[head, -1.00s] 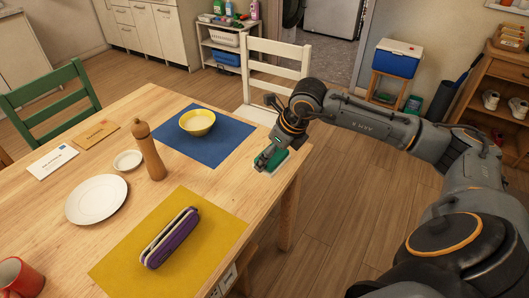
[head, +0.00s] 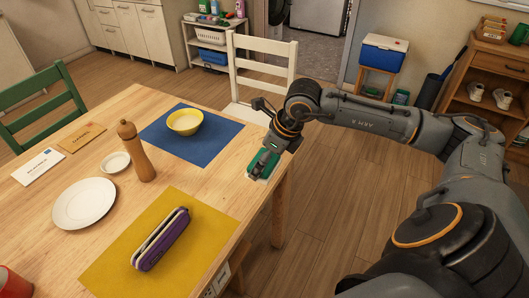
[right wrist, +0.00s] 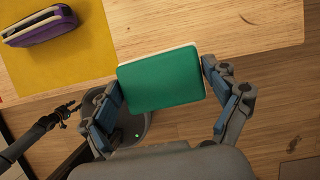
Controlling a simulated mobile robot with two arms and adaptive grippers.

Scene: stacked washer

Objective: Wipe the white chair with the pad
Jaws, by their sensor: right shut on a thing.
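The white chair (head: 262,45) stands at the far right side of the table, its slatted back facing up and part of its seat visible behind my right arm. My right gripper (head: 264,160) is over the table's right edge, apart from the chair. It is shut on the green pad (head: 259,168), which has a pale underside. In the right wrist view the pad (right wrist: 162,80) sits between the two fingers of my right gripper (right wrist: 165,88). What seems to be my left gripper (right wrist: 62,112) shows dark and small at the left; its jaws are unclear.
The wooden table (head: 150,190) holds a yellow bowl (head: 185,122) on a blue mat, a purple case (head: 160,240) on a yellow mat, a pepper mill (head: 136,150) and plates. A blue cooler (head: 384,54) stands on a stool behind. Floor right of the table is clear.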

